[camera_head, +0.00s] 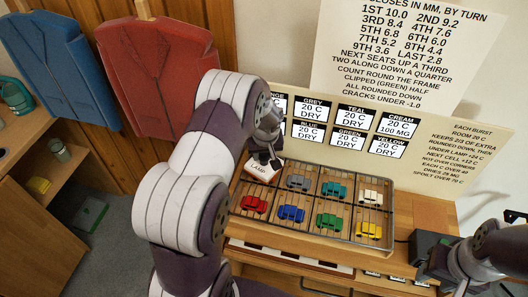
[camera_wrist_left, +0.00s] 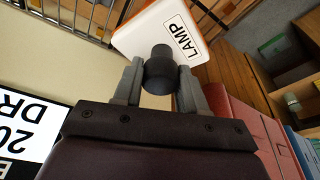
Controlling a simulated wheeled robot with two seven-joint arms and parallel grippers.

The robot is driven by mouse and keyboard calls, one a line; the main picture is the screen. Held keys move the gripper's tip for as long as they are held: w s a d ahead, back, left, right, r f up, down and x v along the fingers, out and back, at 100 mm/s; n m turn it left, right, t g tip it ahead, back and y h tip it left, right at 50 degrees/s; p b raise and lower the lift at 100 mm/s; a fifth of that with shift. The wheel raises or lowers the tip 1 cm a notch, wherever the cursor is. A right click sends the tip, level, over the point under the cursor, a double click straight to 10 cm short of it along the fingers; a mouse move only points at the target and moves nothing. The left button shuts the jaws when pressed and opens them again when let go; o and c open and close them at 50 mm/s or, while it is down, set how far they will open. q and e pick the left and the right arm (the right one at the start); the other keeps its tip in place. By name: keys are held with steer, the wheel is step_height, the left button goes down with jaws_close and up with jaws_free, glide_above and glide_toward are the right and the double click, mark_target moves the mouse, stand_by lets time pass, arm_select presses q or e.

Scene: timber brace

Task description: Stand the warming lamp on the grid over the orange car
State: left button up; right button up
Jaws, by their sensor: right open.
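The warming lamp (camera_head: 262,171) is a white block with a LAMP label and a dark knob; it also shows in the left wrist view (camera_wrist_left: 160,30). My left gripper (camera_wrist_left: 160,82) has its fingers on both sides of the knob, touching it. In the head view my left gripper (camera_head: 266,152) is above the back left corner of the wire grid (camera_head: 312,204). The lamp is over that corner cell; I cannot tell whether it touches the grid. The orange car is not visible. My right gripper (camera_head: 430,270) is open at the right, partly hidden by its arm.
On the grid are grey (camera_head: 298,182), teal (camera_head: 334,189), cream (camera_head: 371,197), red (camera_head: 254,204), blue (camera_head: 291,213), green (camera_head: 329,221) and yellow (camera_head: 369,229) cars. A label board (camera_head: 340,135) stands close behind. A dark box (camera_head: 430,245) stands right of the grid.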

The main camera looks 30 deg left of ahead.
arm_select(q)
steer(key=o, duration=0.3)
steer(key=shift+r, duration=0.1)
steer(key=shift+r, duration=0.35)
steer(key=s+d+v, duration=0.1)
steer(key=v, duration=1.1)
steer(key=s+d+m+h, duration=0.1)
steer(key=s+d+m, duration=0.2)
steer(key=s, duration=0.5)
steer(key=s+d+f+m+g, duration=0.1)
steer(key=s+d+m, duration=0.3)
steer(key=s+d, duration=0.2)
steer(key=shift+s+h, duration=0.4)
steer(key=shift+s, duration=0.7)
steer(key=shift+d+f, duration=0.1)
